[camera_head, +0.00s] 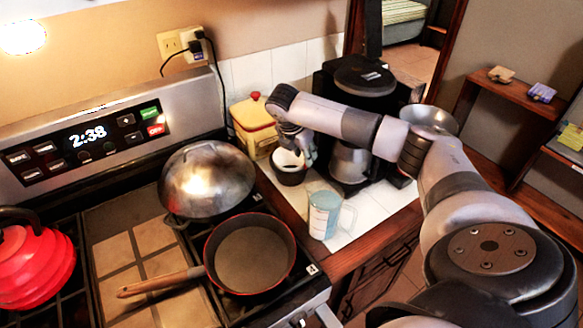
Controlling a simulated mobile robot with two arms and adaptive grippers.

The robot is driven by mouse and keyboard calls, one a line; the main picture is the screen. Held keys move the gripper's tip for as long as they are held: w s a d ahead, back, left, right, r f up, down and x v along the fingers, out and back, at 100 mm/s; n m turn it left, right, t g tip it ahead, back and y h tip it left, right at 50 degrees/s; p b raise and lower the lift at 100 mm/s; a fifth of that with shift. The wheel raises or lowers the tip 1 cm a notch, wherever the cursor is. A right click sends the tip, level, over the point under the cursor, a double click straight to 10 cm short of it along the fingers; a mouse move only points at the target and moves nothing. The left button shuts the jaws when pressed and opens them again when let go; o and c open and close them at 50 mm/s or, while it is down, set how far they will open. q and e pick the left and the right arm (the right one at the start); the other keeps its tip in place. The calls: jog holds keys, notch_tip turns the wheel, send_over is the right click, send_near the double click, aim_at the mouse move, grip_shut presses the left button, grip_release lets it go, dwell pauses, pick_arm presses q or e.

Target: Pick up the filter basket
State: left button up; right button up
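The filter basket (290,176) is a small black cup with a white lining. It stands on the white tiled counter, left of the coffee maker (362,78). My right arm reaches in from the right, and its gripper (303,158) points down at the basket's right side and rim. The gripper overlaps part of the basket in the picture. I cannot tell whether the fingers touch it or how far apart they are. My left gripper is not in view.
A clear mug (325,215) stands in front of the basket. A yellow container (253,124) is behind it. A carafe (350,163) sits in the coffee maker, with a metal bowl (428,120) to its right. The stove holds a frying pan (250,255), a domed lid (206,178) and a red kettle (32,262).

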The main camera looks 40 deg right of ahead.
jog(key=shift+p+x, duration=0.6)
jog(key=shift+x, duration=1.35)
jog(key=shift+r, duration=0.1)
jog(key=shift+c, duration=0.5)
grip_shut()
